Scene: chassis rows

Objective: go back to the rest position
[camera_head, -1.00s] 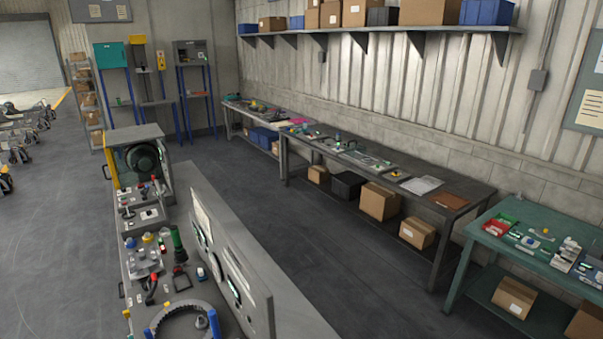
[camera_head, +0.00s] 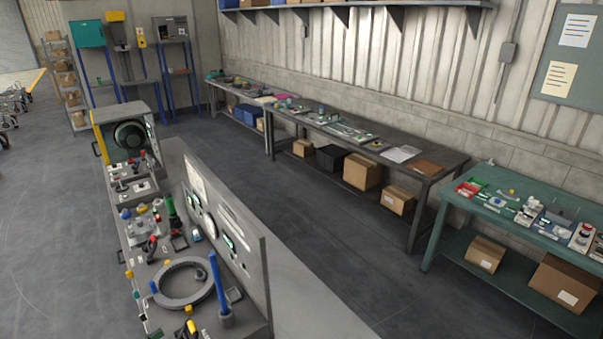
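Neither of my grippers shows in the head view, so whether they are open or shut is hidden. The nearest thing is a long grey console (camera_head: 255,275) at the lower left. Its top carries a grey ring (camera_head: 184,284) with blue and yellow pegs, a blue upright post (camera_head: 219,285), a green-handled lever (camera_head: 173,212) and several knobs. A raised panel (camera_head: 224,215) with gauges stands along its right side. A grey housing with a dark round opening (camera_head: 129,135) is at its far end.
A dark workbench (camera_head: 450,160) and a green table (camera_head: 490,213) with small parts line the right wall, with cardboard boxes (camera_head: 362,172) below. A shelf unit (camera_head: 65,85) stands at the back left. Open floor (camera_head: 330,240) lies between console and benches, and at the left.

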